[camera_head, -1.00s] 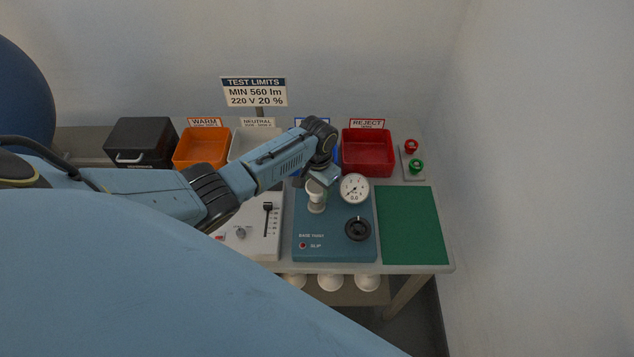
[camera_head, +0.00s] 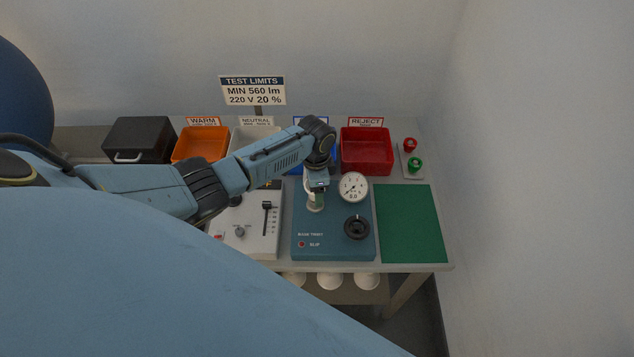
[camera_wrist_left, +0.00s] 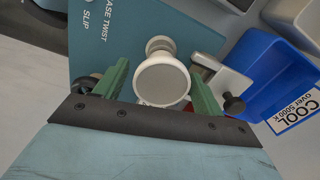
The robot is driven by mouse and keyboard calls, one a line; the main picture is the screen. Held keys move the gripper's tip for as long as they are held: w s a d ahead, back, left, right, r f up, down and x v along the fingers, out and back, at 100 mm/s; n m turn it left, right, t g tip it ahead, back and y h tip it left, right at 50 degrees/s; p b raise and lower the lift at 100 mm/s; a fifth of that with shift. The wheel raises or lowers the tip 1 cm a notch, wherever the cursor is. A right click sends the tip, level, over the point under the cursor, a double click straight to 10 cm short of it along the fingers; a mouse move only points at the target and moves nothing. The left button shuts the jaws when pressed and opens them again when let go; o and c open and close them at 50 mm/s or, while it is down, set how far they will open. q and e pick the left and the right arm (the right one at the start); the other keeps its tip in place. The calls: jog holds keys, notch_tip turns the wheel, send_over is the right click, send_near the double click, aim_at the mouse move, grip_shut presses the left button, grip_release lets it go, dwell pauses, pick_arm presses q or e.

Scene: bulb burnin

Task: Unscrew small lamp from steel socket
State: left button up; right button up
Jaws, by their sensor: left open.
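The small lamp (camera_wrist_left: 162,80) is white with a round flat top, seen from above in the left wrist view. It stands on the blue base-twist fixture (camera_head: 333,247); its socket is mostly hidden beneath it. In the head view the lamp (camera_head: 315,203) shows just below my left gripper (camera_head: 317,190). In the left wrist view, the green fingers of my left gripper (camera_wrist_left: 160,90) are open, one on each side of the lamp. I cannot tell whether they touch it. My right gripper is not in view.
The fixture carries a round gauge (camera_head: 353,187) and a black knob (camera_head: 356,227) close by. A white slider box (camera_head: 258,250) is at left, a green mat (camera_head: 410,225) at right. Orange (camera_head: 199,147), blue (camera_wrist_left: 262,75) and red bins (camera_head: 367,153) stand behind.

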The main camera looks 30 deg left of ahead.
pick_arm(q)
jog(key=m, duration=0.3)
jog(key=shift+s+a, duration=0.1)
jog(key=m, duration=0.4)
jog(key=shift+s, duration=0.1)
jog(key=m+b, duration=0.1)
jog(key=m, duration=0.3)
jog(key=shift+s+m, duration=0.15)
jog(key=shift+m, duration=0.25)
jog(key=m, duration=0.3)
jog(key=shift+s+m, duration=0.15)
jog(key=shift+m, duration=0.25)
